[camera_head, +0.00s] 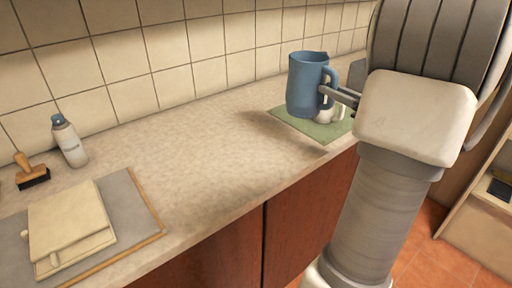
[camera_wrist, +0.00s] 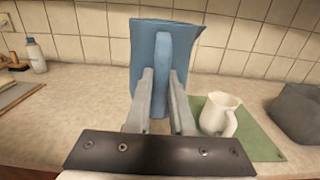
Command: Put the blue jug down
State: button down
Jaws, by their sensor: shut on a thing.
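The blue jug (camera_head: 305,86) is upright in my gripper (camera_head: 343,97), above the back part of the counter in the head view. In the wrist view the blue jug (camera_wrist: 150,62) fills the upper middle, with its handle between the two fingers of my gripper (camera_wrist: 163,85). My gripper is shut on the handle. The jug appears to be held above the counter (camera_head: 215,125), with a shadow on the surface to its left. Part of the jug's lower body is hidden behind the fingers in the wrist view.
A white jug (camera_wrist: 221,115) stands on a green mat (camera_wrist: 255,140), right of the blue jug. A grey object (camera_wrist: 297,112) is farther right. The middle counter is clear.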

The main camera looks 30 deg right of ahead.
jog(key=shift+s+a, duration=0.1)
jog(key=shift+w+a+f+b, duration=0.8)
jog(key=shift+w+a+f, duration=0.55)
jog(key=shift+f, duration=0.45)
jog(key=shift+w+a+f+b, duration=0.8)
jog(key=shift+w+a+f, duration=0.35)
jog(key=shift+a+f, duration=0.55)
jog(key=shift+w+a+f+b, duration=0.8)
jog(key=shift+w+a+f, duration=0.5)
jog(key=shift+f, duration=0.6)
jog(key=shift+f, duration=0.15)
jog(key=c, duration=0.8)
grip_release()
jog(key=shift+f, duration=0.15)
